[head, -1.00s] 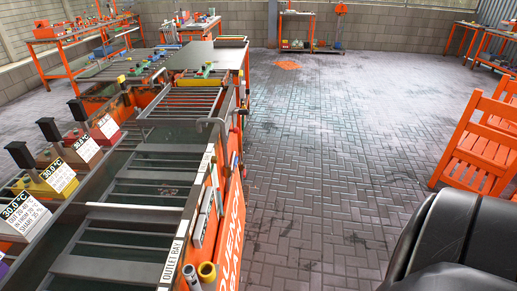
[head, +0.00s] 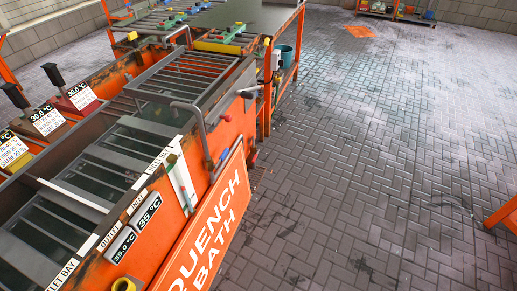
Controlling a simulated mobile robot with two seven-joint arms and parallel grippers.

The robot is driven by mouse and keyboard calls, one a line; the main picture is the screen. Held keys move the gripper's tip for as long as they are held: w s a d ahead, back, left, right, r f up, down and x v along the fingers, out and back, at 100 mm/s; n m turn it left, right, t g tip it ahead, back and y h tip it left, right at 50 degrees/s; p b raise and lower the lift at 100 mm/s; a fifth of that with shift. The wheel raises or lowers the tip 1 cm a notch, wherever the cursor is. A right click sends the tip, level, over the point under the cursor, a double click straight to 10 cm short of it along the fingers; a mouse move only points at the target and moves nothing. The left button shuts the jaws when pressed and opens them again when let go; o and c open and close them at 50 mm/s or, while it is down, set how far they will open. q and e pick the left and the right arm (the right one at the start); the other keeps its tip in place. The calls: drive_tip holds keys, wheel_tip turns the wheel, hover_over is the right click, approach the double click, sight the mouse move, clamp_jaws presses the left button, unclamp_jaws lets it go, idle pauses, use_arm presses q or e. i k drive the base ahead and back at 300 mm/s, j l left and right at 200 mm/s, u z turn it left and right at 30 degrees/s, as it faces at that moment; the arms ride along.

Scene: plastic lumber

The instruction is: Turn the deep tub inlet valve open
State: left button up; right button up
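The orange quench bath (head: 215,215) runs from the lower left toward the upper middle, with slatted racks (head: 150,135) in its tubs. A grey bent pipe (head: 190,106) hooks over its right rim and runs down the outer side. A small red fitting (head: 226,117) sits beside the pipe, and a grey lever-like part (head: 250,92) sticks out farther along that side. These parts are small, and I cannot tell which is the deep tub inlet valve or how it is set. Neither of my grippers is in view.
Two temperature displays (head: 136,230) and a yellow pipe end (head: 123,284) are on the near side. Sample blocks with cards (head: 45,122) stand along the left. A table with a teal bucket (head: 287,56) is beyond the bath. The paved floor (head: 370,160) on the right is open.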

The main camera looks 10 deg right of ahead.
sight(226, 150)
drive_tip(key=u, duration=1.1)
drive_tip(key=i+l+u, duration=0.15)
drive_tip(key=l+u, duration=0.7)
drive_tip(key=i+l+u, duration=0.1)
drive_tip(key=l+u, duration=0.7)
drive_tip(key=k+j, duration=0.05)
drive_tip(key=j, duration=0.05)
